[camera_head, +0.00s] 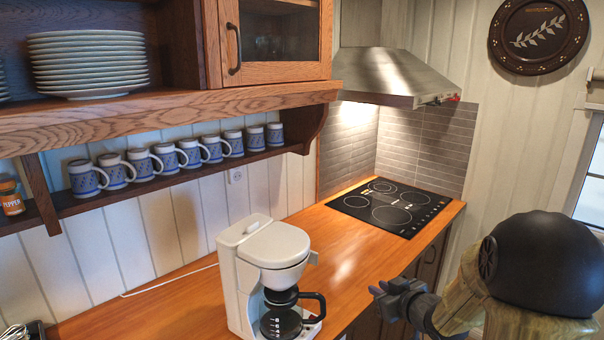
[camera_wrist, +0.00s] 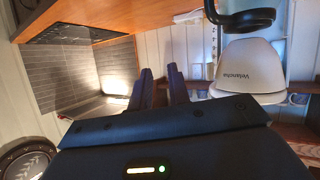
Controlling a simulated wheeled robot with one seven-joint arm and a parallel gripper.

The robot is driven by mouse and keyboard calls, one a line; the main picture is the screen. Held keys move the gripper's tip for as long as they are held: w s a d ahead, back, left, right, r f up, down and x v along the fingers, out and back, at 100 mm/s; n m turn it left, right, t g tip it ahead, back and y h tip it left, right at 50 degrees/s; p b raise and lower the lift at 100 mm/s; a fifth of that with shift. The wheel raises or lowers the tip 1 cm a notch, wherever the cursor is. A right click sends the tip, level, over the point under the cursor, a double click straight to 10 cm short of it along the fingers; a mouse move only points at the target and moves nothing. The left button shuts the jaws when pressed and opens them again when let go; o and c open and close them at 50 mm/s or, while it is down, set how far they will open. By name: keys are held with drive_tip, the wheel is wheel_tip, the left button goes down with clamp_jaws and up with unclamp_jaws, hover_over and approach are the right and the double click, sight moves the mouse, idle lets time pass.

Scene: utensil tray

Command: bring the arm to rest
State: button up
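My gripper (camera_head: 380,290) is in the head view at the lower right, in front of the counter's front edge and right of the coffee maker. It points left and appears held in the air, apart from the counter. In the wrist view, which looks upside down, the two dark fingers (camera_wrist: 160,82) stand a little apart with a gap between them. Nothing shows between the fingers. No tray or utensils can be made out near the gripper.
A white coffee maker (camera_head: 262,262) with a dark-handled pot (camera_head: 281,322) stands on the wooden counter (camera_head: 338,238); it also shows in the wrist view (camera_wrist: 248,66). A black cooktop (camera_head: 392,207) lies beyond, under a steel hood (camera_head: 385,75). Several mugs (camera_head: 140,162) line a shelf.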

drive_tip(key=s+a+f+m+g+h, duration=0.2)
drive_tip(key=s+g, duration=0.3)
drive_tip(key=s, duration=0.6)
drive_tip(key=s+a+f+m+g+h, duration=0.2)
drive_tip(key=s+f+m+g, duration=0.1)
drive_tip(key=s, duration=0.8)
drive_tip(key=shift+s+f+g+h, duration=0.35)
drive_tip(key=shift+f+g, duration=0.15)
drive_tip(key=shift+g, duration=0.4)
